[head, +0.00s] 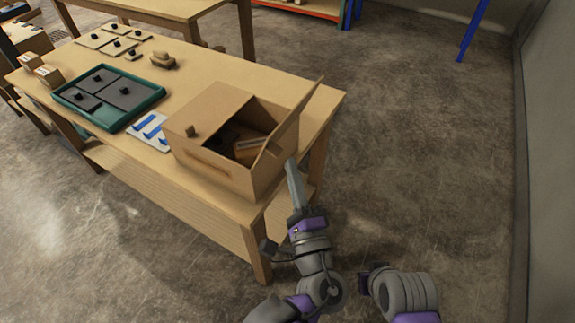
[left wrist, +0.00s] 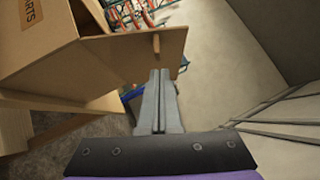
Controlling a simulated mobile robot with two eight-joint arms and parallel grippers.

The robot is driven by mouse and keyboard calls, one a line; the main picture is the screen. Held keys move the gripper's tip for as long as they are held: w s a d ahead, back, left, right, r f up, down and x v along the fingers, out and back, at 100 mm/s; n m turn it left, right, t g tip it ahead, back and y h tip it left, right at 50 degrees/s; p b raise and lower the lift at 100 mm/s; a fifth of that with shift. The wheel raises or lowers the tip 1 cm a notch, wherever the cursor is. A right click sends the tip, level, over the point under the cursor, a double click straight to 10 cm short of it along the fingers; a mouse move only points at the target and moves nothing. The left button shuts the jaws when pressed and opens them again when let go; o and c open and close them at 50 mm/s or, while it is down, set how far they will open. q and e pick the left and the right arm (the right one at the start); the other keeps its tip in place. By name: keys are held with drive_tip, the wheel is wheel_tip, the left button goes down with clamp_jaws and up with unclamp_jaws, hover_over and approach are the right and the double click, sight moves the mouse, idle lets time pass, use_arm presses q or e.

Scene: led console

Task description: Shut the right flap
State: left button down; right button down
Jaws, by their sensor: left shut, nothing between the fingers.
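A cardboard box (head: 215,165) stands on the near right end of the wooden table. Its left flap (head: 205,112), with a small knob, lies flat over the left part of the top. The right flap (head: 288,122) stands up and leans outward, leaving the right part open with dark contents inside. In the left wrist view the right flap (left wrist: 120,55) has a small wooden peg. My left gripper (head: 291,165) is shut and empty, its fingertips close to the flap's outer side; I cannot tell if they touch. In the left wrist view its fingertips (left wrist: 159,72) are together. My right gripper's fingers do not show.
A green tray (head: 73,115) with grey plates and a white board (head: 137,134) with blue strips lie left of the box on the table (head: 240,75). Small boxes, pale plates and a wooden piece (head: 162,60) lie farther back.

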use_arm(q)
drive_tip(key=shift+w+a+r, duration=0.25)
drive_tip(key=shift+w+a, duration=0.05)
drive_tip(key=shift+a, duration=0.2)
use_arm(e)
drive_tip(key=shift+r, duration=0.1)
